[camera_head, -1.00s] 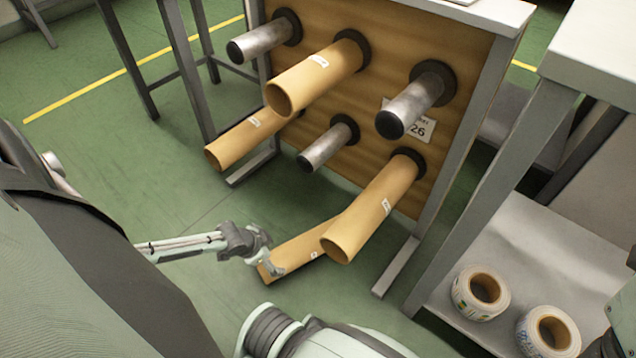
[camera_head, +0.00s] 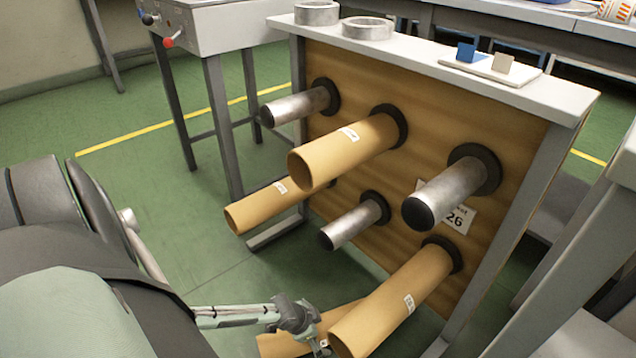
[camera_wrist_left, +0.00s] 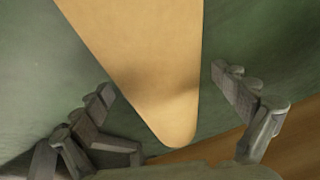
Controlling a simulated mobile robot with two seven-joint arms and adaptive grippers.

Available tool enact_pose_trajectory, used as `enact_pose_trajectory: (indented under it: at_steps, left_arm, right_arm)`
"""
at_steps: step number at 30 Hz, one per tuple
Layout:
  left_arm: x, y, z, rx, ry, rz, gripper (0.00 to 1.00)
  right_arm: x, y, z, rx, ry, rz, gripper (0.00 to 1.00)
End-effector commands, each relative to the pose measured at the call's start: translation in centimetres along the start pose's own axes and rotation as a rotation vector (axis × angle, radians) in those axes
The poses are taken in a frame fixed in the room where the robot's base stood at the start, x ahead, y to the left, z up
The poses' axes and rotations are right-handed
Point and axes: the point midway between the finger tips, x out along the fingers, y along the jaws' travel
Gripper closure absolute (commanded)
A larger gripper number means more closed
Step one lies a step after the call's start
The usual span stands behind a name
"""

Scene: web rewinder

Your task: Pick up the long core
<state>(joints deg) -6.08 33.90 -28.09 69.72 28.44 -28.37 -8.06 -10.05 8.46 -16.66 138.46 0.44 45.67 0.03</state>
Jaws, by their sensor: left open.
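A tan cardboard core (camera_head: 285,344) lies on the green floor under the rack, partly hidden by my left gripper and by a core on a lower peg. Other tan cores sit on pegs: upper (camera_head: 345,152), lower left (camera_head: 265,206) and lower right (camera_head: 392,305). Which one is the long core I cannot tell. My left gripper (camera_head: 308,330) is open beside the lower right core's front end and over the floor core. In the left wrist view a tan core (camera_wrist_left: 155,70) reaches down between its spread fingers (camera_wrist_left: 168,98); contact is unclear. My right gripper is out of view.
Bare metal pegs stick out of the brown rack board (camera_head: 330,60): upper left (camera_head: 298,105), lower middle (camera_head: 352,225) and right (camera_head: 440,195). Metal rings (camera_head: 368,28) sit on the rack top. A grey table (camera_head: 610,240) stands at right.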

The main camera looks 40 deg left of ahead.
Motion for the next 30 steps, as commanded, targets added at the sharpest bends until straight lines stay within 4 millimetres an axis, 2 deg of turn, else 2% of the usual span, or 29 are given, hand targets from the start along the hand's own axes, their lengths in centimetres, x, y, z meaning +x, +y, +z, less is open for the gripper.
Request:
enact_pose_trajectory:
  at_steps: [1, 8, 11, 24, 25, 26, 30]
  left_arm:
    - [0.51, 0.03, 0.02, -0.001, 0.000, 0.000, 0.02]
    - [0.48, -0.01, -0.04, 0.000, 0.000, 0.000, 0.02]
    - [0.48, -0.02, -0.03, 0.000, 0.000, 0.000, 0.12]
    - [0.47, -0.02, -0.01, 0.000, 0.000, 0.000, 0.66]
    - [0.45, -0.06, -0.09, 0.000, 0.001, -0.001, 0.66]
    - [0.45, -0.06, -0.09, 0.000, 0.001, -0.001, 0.72]
    - [0.43, -0.06, -0.10, 0.001, 0.001, -0.001, 0.72]
  right_arm:
    - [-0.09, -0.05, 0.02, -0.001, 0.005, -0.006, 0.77]
    - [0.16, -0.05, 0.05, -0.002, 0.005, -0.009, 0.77]
    - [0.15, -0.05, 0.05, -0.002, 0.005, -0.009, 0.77]
    - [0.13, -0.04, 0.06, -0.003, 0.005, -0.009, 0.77]
    - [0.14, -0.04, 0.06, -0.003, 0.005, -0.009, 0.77]
    - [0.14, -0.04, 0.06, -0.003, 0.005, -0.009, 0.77]
    - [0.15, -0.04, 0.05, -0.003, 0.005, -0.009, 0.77]
